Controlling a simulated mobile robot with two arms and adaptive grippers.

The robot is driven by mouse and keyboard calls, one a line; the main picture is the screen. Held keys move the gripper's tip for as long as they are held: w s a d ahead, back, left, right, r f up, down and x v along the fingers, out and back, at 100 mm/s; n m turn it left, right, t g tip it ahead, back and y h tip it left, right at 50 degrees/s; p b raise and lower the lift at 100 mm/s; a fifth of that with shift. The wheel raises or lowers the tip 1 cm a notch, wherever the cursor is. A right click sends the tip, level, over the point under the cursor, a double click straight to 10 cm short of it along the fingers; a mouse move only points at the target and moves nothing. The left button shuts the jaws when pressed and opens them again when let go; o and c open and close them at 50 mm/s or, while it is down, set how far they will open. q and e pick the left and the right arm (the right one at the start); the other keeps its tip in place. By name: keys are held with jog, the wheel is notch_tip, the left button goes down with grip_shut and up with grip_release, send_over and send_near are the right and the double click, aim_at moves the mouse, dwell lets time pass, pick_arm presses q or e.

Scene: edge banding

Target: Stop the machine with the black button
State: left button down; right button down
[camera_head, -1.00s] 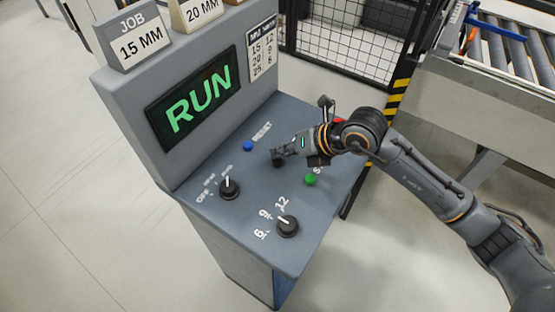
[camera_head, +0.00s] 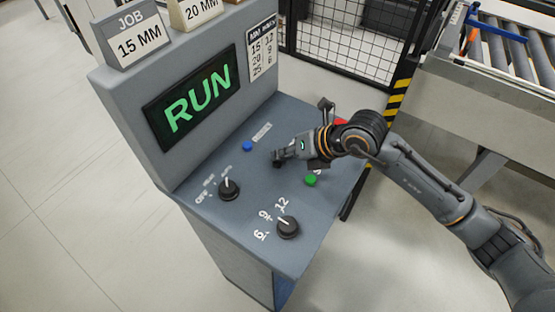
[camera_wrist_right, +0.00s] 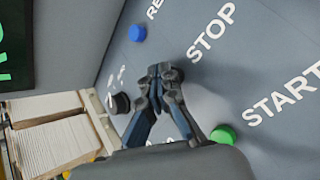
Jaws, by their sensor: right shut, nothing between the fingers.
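The grey control panel (camera_head: 325,200) has a screen (camera_head: 192,97) that reads RUN in green. My right gripper (camera_head: 278,160) is shut and empty, with its fingertips low at the panel surface between the blue button (camera_head: 247,146) and the green button (camera_head: 311,180). In the right wrist view the closed fingertips (camera_wrist_right: 163,72) are beside the STOP label (camera_wrist_right: 211,31). The black button is not clearly visible; the fingertips cover that spot, and I cannot tell whether they touch it. My left gripper is out of view.
Two black knobs, one at the left (camera_head: 228,188) and one at the front (camera_head: 288,227), stand up from the panel. A red part (camera_head: 340,124) shows partly behind my right wrist. A roller conveyor (camera_head: 480,70) and mesh fence (camera_head: 345,45) are beyond.

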aim_at(281, 163)
jog(key=shift+f, duration=0.2)
jog(key=shift+r, duration=0.15)
dwell(0.3)
jog(key=shift+r+p, duration=0.4)
jog(key=shift+r, duration=0.35)
jog(key=shift+r+p, duration=1.65)
jog(key=shift+r, duration=0.9)
